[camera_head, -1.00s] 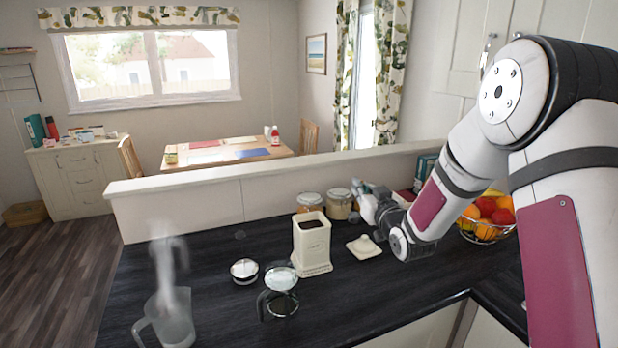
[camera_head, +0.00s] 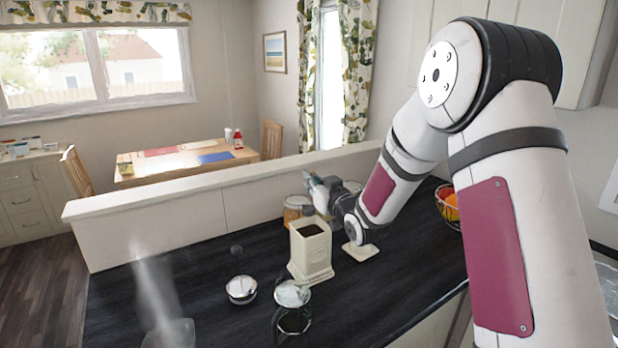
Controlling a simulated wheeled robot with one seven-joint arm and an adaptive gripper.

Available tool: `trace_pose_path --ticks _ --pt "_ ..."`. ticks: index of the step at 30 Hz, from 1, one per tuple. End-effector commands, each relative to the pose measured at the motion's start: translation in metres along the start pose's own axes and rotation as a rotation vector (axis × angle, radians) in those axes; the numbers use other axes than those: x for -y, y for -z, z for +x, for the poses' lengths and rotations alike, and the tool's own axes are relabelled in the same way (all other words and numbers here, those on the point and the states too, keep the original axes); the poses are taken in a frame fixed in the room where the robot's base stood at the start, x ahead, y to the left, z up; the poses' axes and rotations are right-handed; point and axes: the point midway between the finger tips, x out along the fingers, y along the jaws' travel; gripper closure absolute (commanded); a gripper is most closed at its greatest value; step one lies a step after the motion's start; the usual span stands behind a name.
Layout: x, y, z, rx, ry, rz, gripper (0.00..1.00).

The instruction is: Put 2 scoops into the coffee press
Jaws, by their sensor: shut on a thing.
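The glass coffee press (camera_head: 292,320) stands on the dark counter at the bottom middle. Its round metal lid (camera_head: 241,290) lies to its left. A cream canister (camera_head: 311,256) stands open behind the press, with dark coffee (camera_head: 311,230) inside. The canister's cream lid (camera_head: 360,252) lies to its right. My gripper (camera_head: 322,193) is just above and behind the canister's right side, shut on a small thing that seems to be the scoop. The scoop is too small and hidden to make out clearly.
A steaming jug (camera_head: 170,334) stands at the bottom left, partly out of view. A jar (camera_head: 296,208) stands behind the canister by the low partition (camera_head: 200,200). A fruit basket (camera_head: 449,208) is partly behind my arm.

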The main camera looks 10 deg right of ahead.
Motion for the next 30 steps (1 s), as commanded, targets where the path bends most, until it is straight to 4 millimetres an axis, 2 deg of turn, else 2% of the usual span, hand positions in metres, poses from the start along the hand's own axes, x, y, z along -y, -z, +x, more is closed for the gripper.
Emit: trace_pose_path --ticks 30 --pt "0.003 -0.075 0.001 0.000 0.000 0.000 1.00"
